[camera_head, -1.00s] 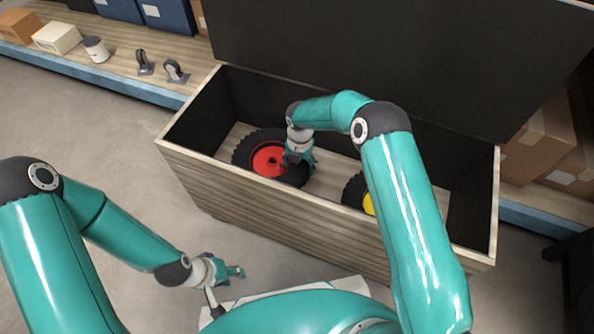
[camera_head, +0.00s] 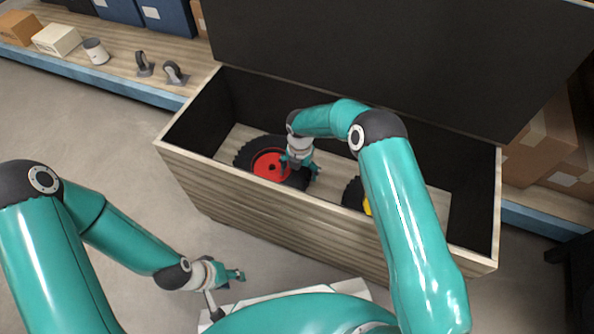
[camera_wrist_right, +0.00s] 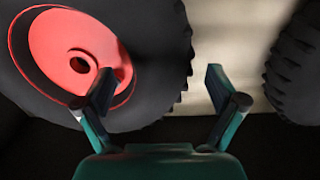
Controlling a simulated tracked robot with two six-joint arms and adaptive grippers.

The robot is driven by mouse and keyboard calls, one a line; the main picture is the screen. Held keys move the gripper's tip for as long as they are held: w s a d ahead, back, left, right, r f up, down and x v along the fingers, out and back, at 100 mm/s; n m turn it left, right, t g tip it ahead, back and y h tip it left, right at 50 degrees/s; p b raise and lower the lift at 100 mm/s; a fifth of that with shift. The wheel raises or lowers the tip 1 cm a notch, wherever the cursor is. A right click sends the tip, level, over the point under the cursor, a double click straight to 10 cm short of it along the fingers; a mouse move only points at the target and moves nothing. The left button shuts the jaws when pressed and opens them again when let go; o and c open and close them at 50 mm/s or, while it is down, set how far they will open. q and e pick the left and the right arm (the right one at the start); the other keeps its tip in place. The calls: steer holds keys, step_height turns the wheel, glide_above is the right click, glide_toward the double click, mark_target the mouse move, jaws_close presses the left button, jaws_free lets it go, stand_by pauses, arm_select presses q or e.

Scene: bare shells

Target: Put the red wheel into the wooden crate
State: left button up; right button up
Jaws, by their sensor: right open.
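The wheel with the red hub (camera_head: 270,164) and black tyre lies in the wooden crate (camera_head: 230,178), on its floor in the left part. My right gripper (camera_head: 299,168) is inside the crate, over the right side of this wheel. In the right wrist view the right gripper (camera_wrist_right: 161,82) is open, with the red wheel (camera_wrist_right: 66,50) at upper left and its tyre edge between the fingers; I cannot tell whether they touch it. My left gripper (camera_head: 238,275) is outside the crate, in front of it; its jaw state is unclear.
A wheel with a yellow hub (camera_head: 367,205) lies in the crate to the right, partly hidden by my right arm. The crate's dark lid (camera_head: 390,60) stands open behind. A shelf (camera_head: 120,72) with casters, a can and boxes is at upper left.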

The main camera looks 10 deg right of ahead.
step_height(320, 180, up, 12)
steer(key=p, duration=0.4)
steer(key=shift+f, duration=0.15)
